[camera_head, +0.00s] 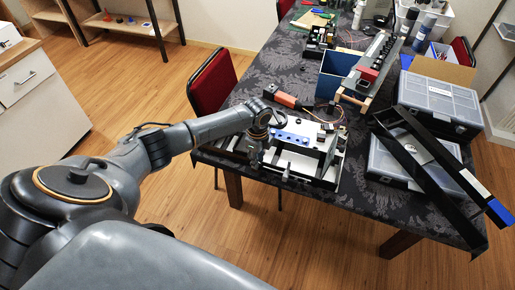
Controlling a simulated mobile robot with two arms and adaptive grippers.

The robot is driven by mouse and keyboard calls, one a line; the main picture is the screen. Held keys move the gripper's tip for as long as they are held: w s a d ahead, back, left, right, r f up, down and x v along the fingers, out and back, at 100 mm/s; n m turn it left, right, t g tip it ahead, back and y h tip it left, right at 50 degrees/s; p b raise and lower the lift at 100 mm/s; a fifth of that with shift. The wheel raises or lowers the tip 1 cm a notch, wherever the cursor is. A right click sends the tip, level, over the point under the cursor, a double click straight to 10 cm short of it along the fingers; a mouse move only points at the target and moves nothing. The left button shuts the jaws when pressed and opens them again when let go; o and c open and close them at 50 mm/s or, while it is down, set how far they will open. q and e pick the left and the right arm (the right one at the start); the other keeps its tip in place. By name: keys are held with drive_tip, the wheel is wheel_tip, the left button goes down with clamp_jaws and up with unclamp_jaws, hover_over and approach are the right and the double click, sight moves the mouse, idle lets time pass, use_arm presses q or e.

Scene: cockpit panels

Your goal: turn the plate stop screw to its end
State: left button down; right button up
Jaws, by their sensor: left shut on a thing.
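A white and grey mechanism (312,165) with a blue strip (290,137) stands near the front edge of the patterned table. My left arm reaches in from the left, and my left gripper (257,151) points down at the mechanism's left side. The gripper is shut on a small part there, which I take to be the plate stop screw. The screw is too small and too covered by the gripper to make out, so its turn cannot be read. My right gripper is not in view.
An orange-ended tool (286,100) and a blue open box (338,75) lie behind the mechanism. Grey-lidded cases (440,97) and long black rails (430,165) fill the table's right side. A red chair (212,82) stands at the left edge.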

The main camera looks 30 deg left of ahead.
use_arm(q)
drive_tip(key=c, duration=1.1)
unclamp_jaws()
drive_tip(key=shift+r, duration=0.1)
wheel_tip(320, 180, up, 12)
